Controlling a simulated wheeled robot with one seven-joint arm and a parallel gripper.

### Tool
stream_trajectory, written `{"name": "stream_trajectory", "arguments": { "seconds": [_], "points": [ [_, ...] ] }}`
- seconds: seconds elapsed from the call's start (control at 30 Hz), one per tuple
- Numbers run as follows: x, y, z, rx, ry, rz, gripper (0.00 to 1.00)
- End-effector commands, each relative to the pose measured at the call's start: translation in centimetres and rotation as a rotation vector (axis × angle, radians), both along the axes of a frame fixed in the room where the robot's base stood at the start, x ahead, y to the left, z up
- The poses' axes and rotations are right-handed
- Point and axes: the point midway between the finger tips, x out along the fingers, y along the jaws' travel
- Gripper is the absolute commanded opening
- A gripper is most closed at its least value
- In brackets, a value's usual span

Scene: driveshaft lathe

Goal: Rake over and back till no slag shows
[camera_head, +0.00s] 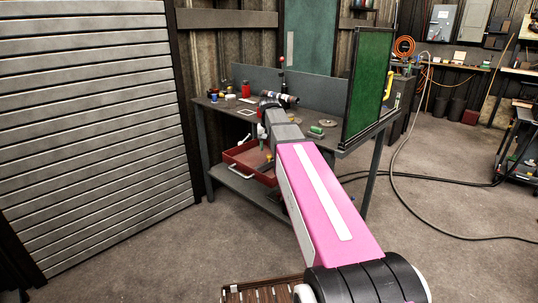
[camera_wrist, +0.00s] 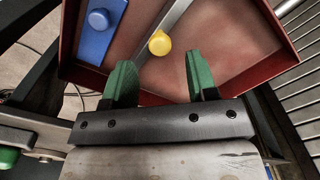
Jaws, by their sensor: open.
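My gripper (camera_wrist: 158,70) is open, its two green fingers apart with nothing between them. It points into a red tray (camera_wrist: 278,32). In the tray lie a grey bar with a round yellow knob (camera_wrist: 159,43) and a blue block with a round blue knob (camera_wrist: 98,19). The yellow knob appears just beyond the fingertips, between their lines; I cannot tell the height gap. In the head view the red tray (camera_head: 261,177) is under the workbench top, partly hidden by my pink arm. I cannot make out slag, and no part is clearly a rake.
The workbench (camera_head: 220,104) carries small bottles, a cylindrical part and loose items. A green screen (camera_head: 368,85) stands at its right end. A slatted grey shutter (camera_head: 90,130) is on the left. A hose (camera_head: 410,205) lies on the floor at right. Floor in front is mostly clear.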

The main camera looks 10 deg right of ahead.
Motion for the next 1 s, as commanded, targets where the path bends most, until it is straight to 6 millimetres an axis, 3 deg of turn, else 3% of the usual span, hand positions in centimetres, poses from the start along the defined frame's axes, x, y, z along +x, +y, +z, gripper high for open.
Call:
{"name": "stream_trajectory", "arguments": {
  "seconds": [0.1,0.3,0.67,0.7,0.87,1.0],
  "points": [
    [0.0,0.0,-1.7,0.0,0.001,0.0,0.53],
    [0.0,0.0,-3.4,0.0,-0.001,0.0,0.53],
    [0.0,0.0,-3.9,0.0,-0.001,0.0,0.53],
    [0.0,0.0,-3.9,0.0,-0.001,0.0,0.49],
    [0.0,0.0,-3.9,0.0,-0.001,0.0,0.0],
    [0.1,0.0,-3.9,0.0,-0.001,0.0,0.0]
  ]
}}
